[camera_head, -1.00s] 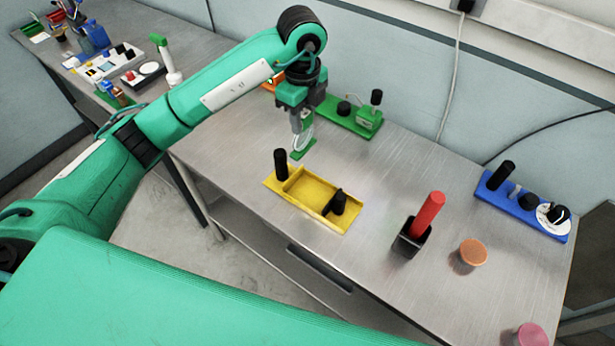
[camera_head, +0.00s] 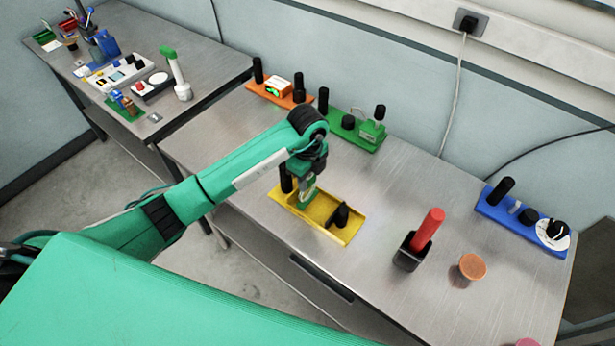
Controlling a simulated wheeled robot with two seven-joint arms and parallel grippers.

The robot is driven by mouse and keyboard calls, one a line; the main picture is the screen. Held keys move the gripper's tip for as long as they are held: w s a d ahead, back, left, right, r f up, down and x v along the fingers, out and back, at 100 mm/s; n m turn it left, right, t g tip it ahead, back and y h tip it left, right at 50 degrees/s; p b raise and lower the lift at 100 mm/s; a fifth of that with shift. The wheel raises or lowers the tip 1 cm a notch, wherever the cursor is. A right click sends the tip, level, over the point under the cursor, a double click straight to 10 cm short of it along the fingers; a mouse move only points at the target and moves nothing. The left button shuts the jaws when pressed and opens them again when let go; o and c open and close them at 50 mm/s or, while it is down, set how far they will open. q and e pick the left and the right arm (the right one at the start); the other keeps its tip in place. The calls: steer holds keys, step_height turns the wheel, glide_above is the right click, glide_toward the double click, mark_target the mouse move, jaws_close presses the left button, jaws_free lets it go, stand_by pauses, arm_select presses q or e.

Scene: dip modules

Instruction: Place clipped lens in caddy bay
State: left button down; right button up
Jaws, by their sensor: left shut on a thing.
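My left gripper (camera_head: 308,183) is shut on the clipped lens (camera_head: 307,192), a clear round disc with a green clip. It holds the lens over the left part of a yellow tray (camera_head: 345,236), which looks like the caddy. The tray has a black post (camera_head: 286,180) at its left end and a black knob (camera_head: 341,213) near its right end. My gripper covers part of the tray's left bay, and I cannot tell whether the lens touches the tray floor. My right gripper is not in view.
Behind stand an orange module (camera_head: 267,93) and a green module (camera_head: 340,128) with black posts. To the right are a black holder (camera_head: 407,257) with a red rod (camera_head: 429,230), an orange disc (camera_head: 472,266) and a blue module (camera_head: 490,208). Bare table lies between them.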

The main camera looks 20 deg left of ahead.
arm_select(q)
steer(key=shift+f, duration=0.85)
steer(key=c, duration=1)
jaws_free()
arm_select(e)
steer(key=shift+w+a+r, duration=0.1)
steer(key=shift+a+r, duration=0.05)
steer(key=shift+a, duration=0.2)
arm_select(q)
steer(key=shift+r, duration=0.1)
